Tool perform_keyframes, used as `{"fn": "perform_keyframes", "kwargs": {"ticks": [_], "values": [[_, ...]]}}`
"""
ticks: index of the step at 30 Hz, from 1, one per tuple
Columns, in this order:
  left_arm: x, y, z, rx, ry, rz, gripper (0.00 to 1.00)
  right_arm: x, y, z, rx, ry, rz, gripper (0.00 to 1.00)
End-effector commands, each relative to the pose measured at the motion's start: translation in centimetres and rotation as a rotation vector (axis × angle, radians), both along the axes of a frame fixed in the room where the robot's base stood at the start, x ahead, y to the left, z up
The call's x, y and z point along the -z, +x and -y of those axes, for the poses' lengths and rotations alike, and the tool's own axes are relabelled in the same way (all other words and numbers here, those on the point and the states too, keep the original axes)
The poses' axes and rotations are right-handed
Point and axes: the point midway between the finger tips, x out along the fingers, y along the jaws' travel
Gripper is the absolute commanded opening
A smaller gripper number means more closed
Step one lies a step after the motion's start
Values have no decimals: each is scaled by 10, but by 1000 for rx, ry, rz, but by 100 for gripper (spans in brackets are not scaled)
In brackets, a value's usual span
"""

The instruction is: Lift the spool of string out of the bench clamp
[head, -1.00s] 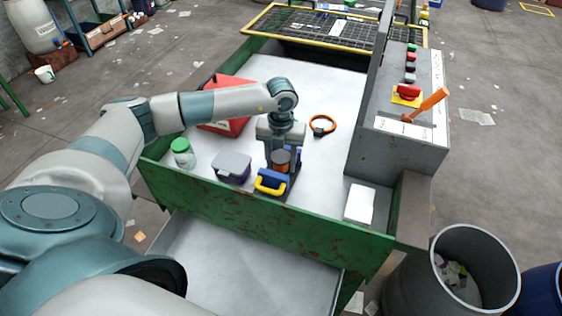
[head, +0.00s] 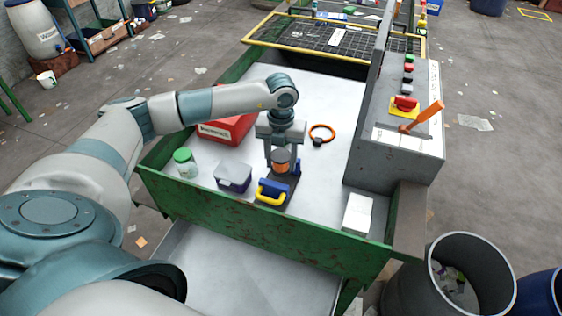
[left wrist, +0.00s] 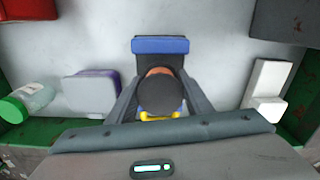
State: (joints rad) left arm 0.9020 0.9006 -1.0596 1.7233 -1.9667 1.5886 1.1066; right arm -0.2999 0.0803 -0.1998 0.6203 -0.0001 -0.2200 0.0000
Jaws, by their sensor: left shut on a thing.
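The spool of string (head: 281,157), orange-brown with dark ends, is between the fingers of my left gripper (head: 281,163), which is shut on it. In the left wrist view the spool's round dark end (left wrist: 160,95) sits between the two fingers. The bench clamp (head: 272,190), with blue jaws and a yellow handle, stands on the tray below and around the spool's position. One blue jaw (left wrist: 160,45) also shows in the left wrist view. The spool looks raised between the jaws; I cannot tell whether it is fully clear of them. My right gripper is not in view.
A red box (head: 228,129) is behind, an orange ring (head: 322,132) to the right, a white block (head: 357,214) at front right. The grey control box (head: 395,150) bounds the right side.

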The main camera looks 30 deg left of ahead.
Motion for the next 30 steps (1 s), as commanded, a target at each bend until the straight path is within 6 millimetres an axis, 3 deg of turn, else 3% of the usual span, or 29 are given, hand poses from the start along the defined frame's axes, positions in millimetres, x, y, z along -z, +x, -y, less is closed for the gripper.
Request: {"fn": "perform_keyframes", "kwargs": {"ticks": [18, 30], "values": [[-31, 1, 0, 0, 0, 1, 24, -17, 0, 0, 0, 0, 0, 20], [-33, 0, 0, 0, -1, 1, 24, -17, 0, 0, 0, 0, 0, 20]]}}
